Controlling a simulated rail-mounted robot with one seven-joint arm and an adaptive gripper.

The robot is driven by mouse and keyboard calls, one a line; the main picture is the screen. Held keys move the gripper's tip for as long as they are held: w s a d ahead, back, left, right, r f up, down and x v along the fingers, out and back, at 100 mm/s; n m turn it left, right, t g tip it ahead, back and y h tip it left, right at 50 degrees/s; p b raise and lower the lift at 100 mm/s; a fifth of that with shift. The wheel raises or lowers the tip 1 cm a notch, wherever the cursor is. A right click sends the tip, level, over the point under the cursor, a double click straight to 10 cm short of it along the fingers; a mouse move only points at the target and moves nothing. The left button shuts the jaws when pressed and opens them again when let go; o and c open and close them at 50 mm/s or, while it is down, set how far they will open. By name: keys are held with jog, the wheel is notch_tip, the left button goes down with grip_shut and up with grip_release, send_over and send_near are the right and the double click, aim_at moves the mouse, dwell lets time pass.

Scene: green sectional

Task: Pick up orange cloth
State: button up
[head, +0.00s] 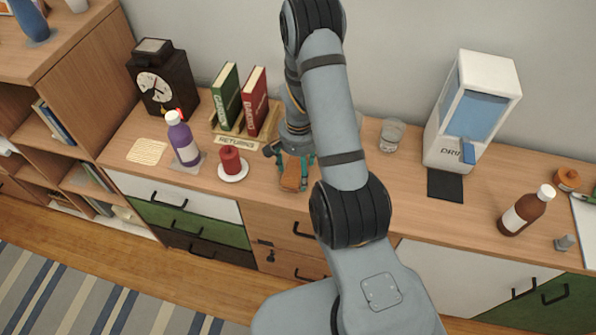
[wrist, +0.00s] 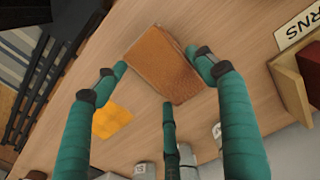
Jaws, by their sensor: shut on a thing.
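My gripper (wrist: 168,82) has teal fingers and is shut on a thick orange-brown, leather-like block (wrist: 166,65). The fingers are on either side of it, with the third finger below it in the wrist view. In the head view the block (head: 290,178) shows under my gripper (head: 293,165), over the wooden counter near its front edge. I cannot tell whether it touches the counter. A flat bright orange square (wrist: 113,121), cloth-like, lies on the wood beside my left finger in the wrist view. My arm hides that spot in the head view.
Left of my gripper stand a red candle (head: 231,160) on a white saucer, a purple bottle (head: 183,140) and the RETURNS book rack (head: 240,135).

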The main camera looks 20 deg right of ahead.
jog(key=r, duration=0.2)
jog(key=d+r+b, duration=0.1)
jog(key=shift+w+d+r, duration=0.15)
jog(key=shift+r, duration=0.2)
jog(key=shift+c, duration=0.2)
jog(key=w+d+r+b, duration=0.1)
jog(key=d+r, duration=0.5)
jog(key=d, duration=0.4)
jog(key=shift+w+d+r, duration=0.15)
jog(key=shift+w+r, duration=0.05)
jog(key=shift+w, duration=0.05)
jog(key=o, duration=0.5)
jog(key=c, duration=0.4)
jog(key=shift+c, duration=0.2)
